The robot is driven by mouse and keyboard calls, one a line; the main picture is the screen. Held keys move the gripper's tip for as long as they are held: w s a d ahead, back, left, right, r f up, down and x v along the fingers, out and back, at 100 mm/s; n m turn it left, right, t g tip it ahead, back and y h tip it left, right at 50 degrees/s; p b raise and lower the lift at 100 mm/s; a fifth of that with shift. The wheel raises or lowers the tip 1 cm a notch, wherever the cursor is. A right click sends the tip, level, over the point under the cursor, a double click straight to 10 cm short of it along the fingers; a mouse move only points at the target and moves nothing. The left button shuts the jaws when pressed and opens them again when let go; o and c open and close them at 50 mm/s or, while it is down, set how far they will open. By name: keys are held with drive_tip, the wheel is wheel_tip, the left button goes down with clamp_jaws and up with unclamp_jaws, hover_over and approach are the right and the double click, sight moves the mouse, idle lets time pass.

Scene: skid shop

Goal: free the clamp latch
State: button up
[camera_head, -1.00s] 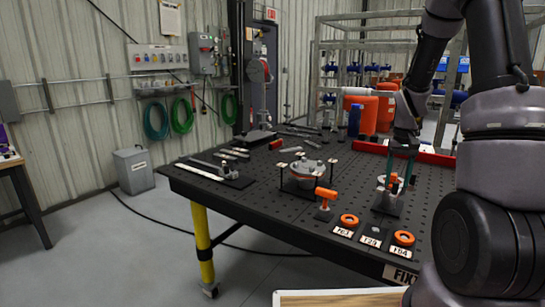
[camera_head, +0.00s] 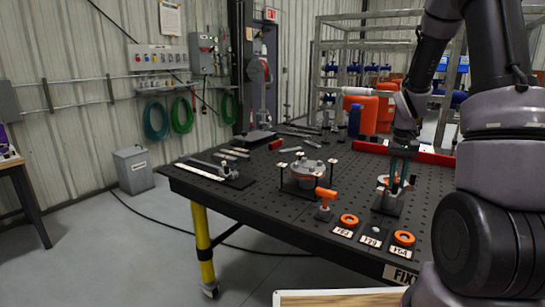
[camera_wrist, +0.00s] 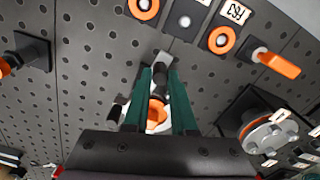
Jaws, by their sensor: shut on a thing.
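The clamp latch (camera_head: 384,184) is a small grey and orange fixture on a dark plate (camera_head: 385,207) near the table's right front. My gripper (camera_head: 397,182) comes down over it from above. In the wrist view the two green fingers of my gripper (camera_wrist: 163,78) are close together on part of the clamp latch (camera_wrist: 156,114). Its orange and pale metal parts show between the fingers. A dark grey post stands at the fingertips. The fingers hide much of the latch, so I cannot tell its exact position.
The perforated black table (camera_head: 250,200) holds orange rings (camera_head: 349,219) with number cards at the front. An orange-handled tool (camera_head: 325,196) and a round grey fixture (camera_head: 307,173) stand to the left. A red rail (camera_head: 435,157) lies behind my gripper.

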drive_tip(key=shift+d, duration=0.1)
drive_tip(key=shift+s+d, duration=0.2)
drive_tip(key=shift+s, duration=0.05)
drive_tip(key=shift+s+d, duration=0.15)
drive_tip(key=shift+d, duration=0.2)
drive_tip(key=o, duration=1.1)
drive_tip(key=shift+r, duration=0.15)
drive_tip(key=shift+r, duration=3.35)
